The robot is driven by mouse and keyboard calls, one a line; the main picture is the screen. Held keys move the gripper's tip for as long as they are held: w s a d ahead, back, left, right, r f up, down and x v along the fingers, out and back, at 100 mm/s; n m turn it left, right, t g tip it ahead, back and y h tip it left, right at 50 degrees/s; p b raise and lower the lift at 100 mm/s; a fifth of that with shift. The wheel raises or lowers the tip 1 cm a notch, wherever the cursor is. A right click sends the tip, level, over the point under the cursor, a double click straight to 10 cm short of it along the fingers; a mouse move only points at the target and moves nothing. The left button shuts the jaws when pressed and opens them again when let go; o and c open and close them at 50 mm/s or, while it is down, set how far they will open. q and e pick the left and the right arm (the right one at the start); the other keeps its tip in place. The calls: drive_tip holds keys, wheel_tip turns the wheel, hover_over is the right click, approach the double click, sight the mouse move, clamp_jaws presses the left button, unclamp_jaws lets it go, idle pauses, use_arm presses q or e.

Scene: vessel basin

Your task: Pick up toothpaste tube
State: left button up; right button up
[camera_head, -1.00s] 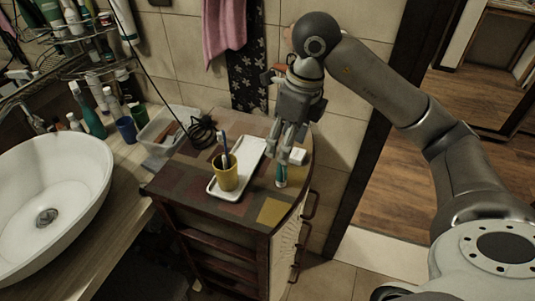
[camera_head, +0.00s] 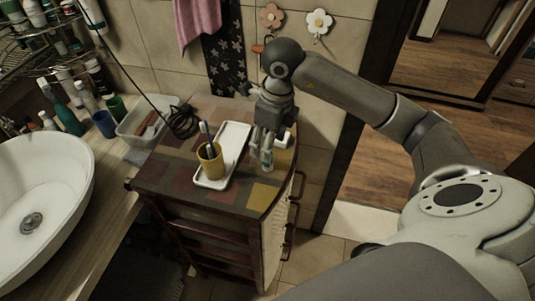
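The toothpaste tube (camera_head: 267,165), pale with a teal part, stands upright on the patterned top of the wooden cabinet (camera_head: 233,203), near its right edge. My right gripper (camera_head: 262,157) points down from above at the tube. Its fingers are at the tube and hide most of its upper part. I cannot tell whether they are closed on it. The tube appears to rest on the cabinet top. My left gripper is not in view.
A white tray (camera_head: 233,145) with a yellow cup (camera_head: 210,162) holding a toothbrush (camera_head: 205,135) lies just left of the gripper. A small white box (camera_head: 284,140) is behind the tube. A plastic bin (camera_head: 140,122), bottles and a basin (camera_head: 50,175) are further left.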

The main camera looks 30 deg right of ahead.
drive_tip(key=shift+w+f+p, duration=0.15)
drive_tip(key=shift+f+p, duration=0.15)
drive_tip(key=shift+f, duration=1.1)
drive_tip(key=c, duration=0.5)
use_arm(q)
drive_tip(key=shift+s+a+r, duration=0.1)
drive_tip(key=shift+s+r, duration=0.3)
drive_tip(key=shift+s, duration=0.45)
use_arm(e)
drive_tip(key=c, duration=0.6)
